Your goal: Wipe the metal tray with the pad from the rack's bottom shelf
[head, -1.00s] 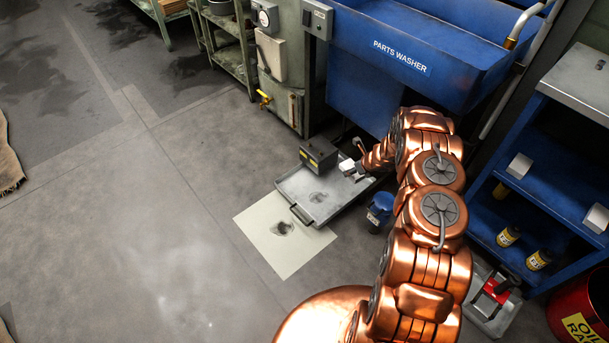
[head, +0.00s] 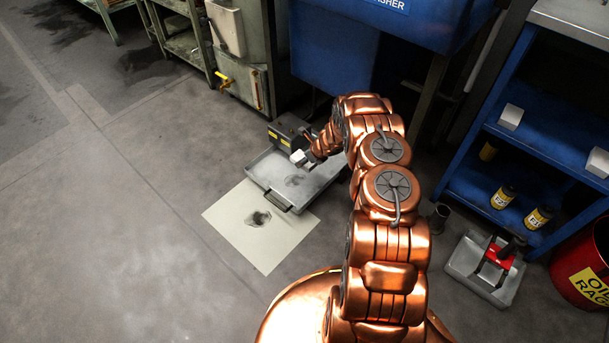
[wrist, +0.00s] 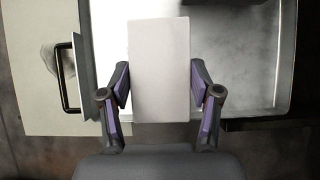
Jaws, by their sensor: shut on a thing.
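The metal tray (head: 318,189) lies on the floor, its near edge with a dark handle over a pale sheet; a dark smudge shows on its bottom. My gripper (head: 305,158) is over the tray near its far side, low down. It is shut on a white pad (head: 298,157). In the wrist view the pad (wrist: 160,70) is a pale upright rectangle between the two purple-lined fingers (wrist: 160,98), with the bright tray floor behind it. I cannot tell whether the pad touches the tray. The blue rack (head: 545,143) stands at the right, with other white blocks on it.
A dark box (head: 287,133) stands at the tray's far edge. The pale sheet (head: 240,230) has a dark stain. The blue parts washer (head: 415,30) is behind. A grey tray with a red item (head: 490,262) and a red drum (head: 585,280) are at right. Floor at left is clear.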

